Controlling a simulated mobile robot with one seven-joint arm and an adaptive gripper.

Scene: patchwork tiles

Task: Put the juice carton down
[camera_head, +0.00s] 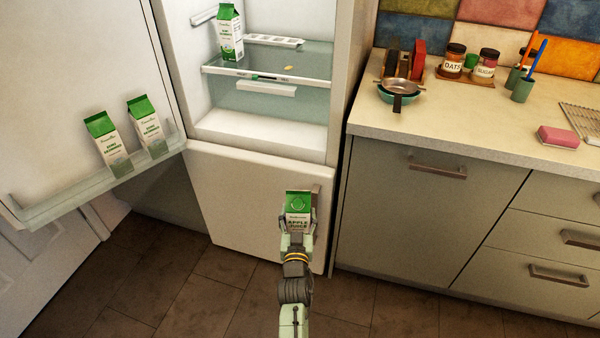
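A green and white juice carton (298,202) with "APPLE JUICE" lettering is held upright in my gripper (299,222). The fingers are closed on both sides of its lower part. The gripper and carton are in front of the lower fridge door (235,195), below the open fridge compartment (262,128). Three similar green and white cartons also show. One carton (229,33) stands on the upper fridge shelf (268,74), and two cartons (103,139) (146,122) stand in the door rack (100,185).
The fridge door (75,60) stands open at left. An egg tray (273,41) lies on the shelf. The counter (455,113) at right holds a bowl with a strainer (398,90), jars (453,60), a cup (522,90), a pink sponge (558,136) and a wire rack (582,118). Its front left part is clear.

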